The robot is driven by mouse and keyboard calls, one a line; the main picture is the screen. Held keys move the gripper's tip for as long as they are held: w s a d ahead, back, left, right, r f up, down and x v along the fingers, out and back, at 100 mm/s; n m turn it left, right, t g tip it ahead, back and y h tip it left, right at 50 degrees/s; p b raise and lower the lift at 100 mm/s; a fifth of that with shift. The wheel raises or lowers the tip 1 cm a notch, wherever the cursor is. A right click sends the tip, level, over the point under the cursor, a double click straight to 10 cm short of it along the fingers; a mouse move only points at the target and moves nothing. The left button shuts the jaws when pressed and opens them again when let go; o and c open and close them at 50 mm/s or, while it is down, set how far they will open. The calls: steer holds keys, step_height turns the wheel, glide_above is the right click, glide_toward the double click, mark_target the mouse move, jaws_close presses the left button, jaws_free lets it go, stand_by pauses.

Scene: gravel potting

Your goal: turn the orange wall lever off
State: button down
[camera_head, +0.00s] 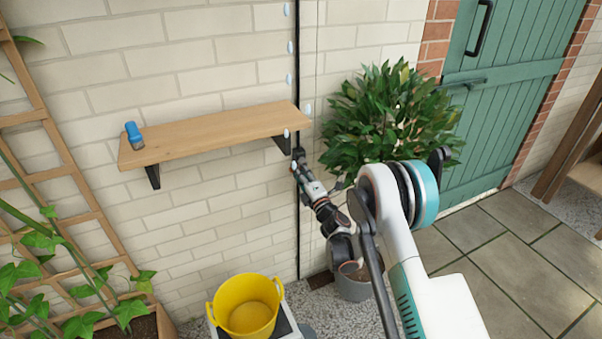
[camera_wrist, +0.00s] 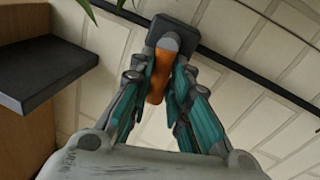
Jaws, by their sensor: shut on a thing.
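The orange lever (camera_wrist: 157,82) shows in the wrist view between the fingers of my gripper (camera_wrist: 160,78). It hangs from a dark mount (camera_wrist: 176,33) with a grey hub on the wall. My gripper's teal and grey fingers are shut on the lever. In the head view my gripper (camera_head: 299,160) reaches the wall beside the right end of the shelf, at the dark vertical pipe. The lever is hidden there behind the gripper.
A wooden shelf (camera_head: 215,133) with a blue-topped bottle (camera_head: 134,134) is close on the left. A leafy potted bush (camera_head: 385,118) stands just right of my gripper. A yellow bucket (camera_head: 246,308) is below. A dark pipe (camera_head: 297,60) runs up the wall.

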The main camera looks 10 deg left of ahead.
steer(key=shift+r+m+h, duration=0.2)
steer(key=shift+m+h, duration=0.1)
steer(key=shift+m, duration=0.7)
steer(key=shift+d, duration=0.1)
steer(key=c, duration=1.5)
jaws_free()
steer(key=shift+w+d, duration=0.1)
steer(key=shift+v, duration=3.75)
steer(key=shift+f, duration=0.1)
